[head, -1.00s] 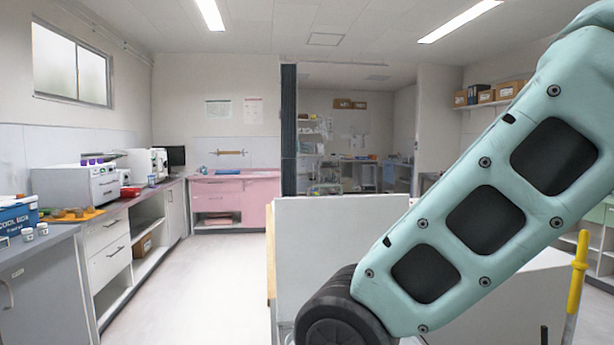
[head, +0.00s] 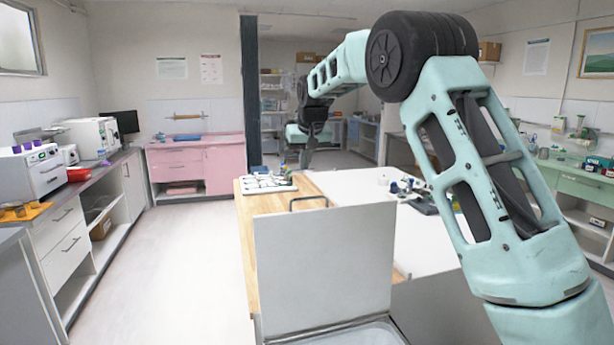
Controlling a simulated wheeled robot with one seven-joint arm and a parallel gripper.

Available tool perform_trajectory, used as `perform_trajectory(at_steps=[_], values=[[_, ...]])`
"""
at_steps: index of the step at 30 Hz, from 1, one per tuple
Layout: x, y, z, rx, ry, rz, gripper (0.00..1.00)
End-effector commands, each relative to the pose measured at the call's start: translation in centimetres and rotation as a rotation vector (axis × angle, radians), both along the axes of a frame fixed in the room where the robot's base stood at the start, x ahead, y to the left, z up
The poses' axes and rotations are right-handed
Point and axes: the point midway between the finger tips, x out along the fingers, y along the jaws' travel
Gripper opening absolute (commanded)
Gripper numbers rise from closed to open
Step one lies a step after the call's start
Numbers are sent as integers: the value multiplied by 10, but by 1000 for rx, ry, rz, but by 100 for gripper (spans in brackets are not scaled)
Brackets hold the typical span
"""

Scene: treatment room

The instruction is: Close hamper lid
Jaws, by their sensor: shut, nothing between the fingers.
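The hamper lid (head: 322,272) is a flat, light grey panel standing upright, with a dark bar handle (head: 309,199) at its top edge. Below it, the rim of the open hamper (head: 352,334) shows at the bottom of the head view; most of the hamper is out of frame. My arm rises from the lower right, bends high up and reaches away over the table. My gripper (head: 306,163) hangs small and far off, beyond the lid and above its top edge. It looks shut and empty, apart from the lid.
A white-topped table (head: 400,222) with a wooden part (head: 247,212) stands behind the lid. It bears a tray of items (head: 266,184) and small clutter (head: 412,190). Counters (head: 75,195) line the left wall and a pink cabinet (head: 200,166) stands at the back. The floor (head: 170,270) at left is clear.

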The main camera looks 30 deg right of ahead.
Motion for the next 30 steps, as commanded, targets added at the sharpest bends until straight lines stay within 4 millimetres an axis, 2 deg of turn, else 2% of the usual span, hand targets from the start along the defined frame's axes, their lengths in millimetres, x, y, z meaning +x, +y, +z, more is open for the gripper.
perform_trajectory(at_steps=[2,7,19,30], values=[[4,-10,4,-8,-5,-14,0],[12,-14,-10,-10,-4,-17,0],[46,-24,-83,-9,-4,-16,0],[12,-13,-86,-9,-9,-14,0]])
